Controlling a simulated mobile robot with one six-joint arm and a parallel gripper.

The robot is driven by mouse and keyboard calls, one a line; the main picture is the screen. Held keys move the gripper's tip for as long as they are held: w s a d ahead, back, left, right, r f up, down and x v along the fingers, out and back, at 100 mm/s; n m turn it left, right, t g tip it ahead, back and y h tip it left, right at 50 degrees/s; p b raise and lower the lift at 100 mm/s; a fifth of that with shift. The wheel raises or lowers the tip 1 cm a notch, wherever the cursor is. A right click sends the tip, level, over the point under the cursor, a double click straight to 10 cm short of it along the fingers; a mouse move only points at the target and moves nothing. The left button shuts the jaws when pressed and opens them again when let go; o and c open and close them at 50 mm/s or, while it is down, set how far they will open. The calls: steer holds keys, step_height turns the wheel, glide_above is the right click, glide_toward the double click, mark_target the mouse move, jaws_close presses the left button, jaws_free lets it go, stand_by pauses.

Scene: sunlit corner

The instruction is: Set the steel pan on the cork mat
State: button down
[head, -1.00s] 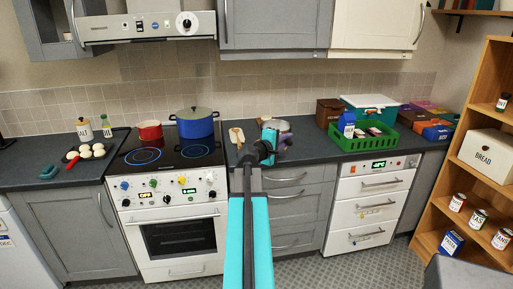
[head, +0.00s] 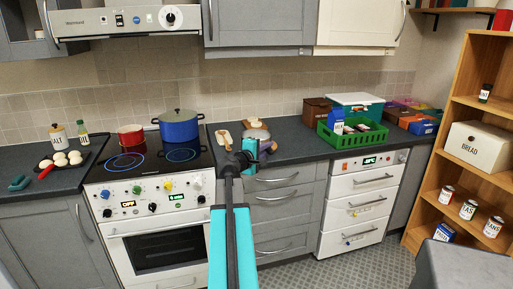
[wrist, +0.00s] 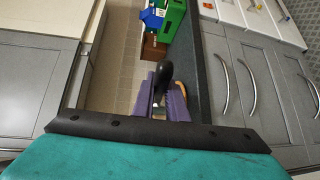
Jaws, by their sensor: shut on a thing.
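My gripper (head: 264,148) is over the counter right of the stove, partly hidden behind my own wrist. In the wrist view its purple fingers (wrist: 166,106) are closed around a black handle (wrist: 164,74). The steel pan (head: 256,134) shows as a grey round shape just behind the gripper, close over the counter; I cannot tell whether it touches. A tan piece (head: 253,123) shows behind the pan and may be the cork mat, but it is mostly covered. The pan's body is hard to make out in the wrist view.
A tan board-like piece (head: 224,139) lies left of the gripper. The stove holds a blue pot (head: 179,127) and a red pot (head: 131,135). A green basket (head: 352,139) with goods stands to the right, with boxes behind it.

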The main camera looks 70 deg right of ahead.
steer(key=shift+w, duration=0.25)
steer(key=shift+w+d, duration=0.2)
steer(key=shift+d, duration=0.25)
steer(key=shift+w+d+f+p, duration=0.2)
steer(key=shift+w+d+p, duration=0.4)
steer(key=shift+d, duration=1.8)
steer(key=shift+w+d+f+p, duration=0.25)
steer(key=shift+w+d+p, duration=0.35)
steer(key=shift+d, duration=1.8)
steer(key=shift+w+d+f+p, duration=0.2)
steer(key=shift+w+d+p, duration=0.4)
steer(key=shift+d, duration=1.8)
steer(key=shift+f, duration=0.1)
steer(key=shift+f+p, duration=0.45)
steer(key=shift+f, duration=1.25)
steer(key=c, duration=2.2)
jaws_free()
steer(key=shift+f, duration=0.2)
steer(key=o, duration=0.4)
steer(key=shift+r, duration=0.1)
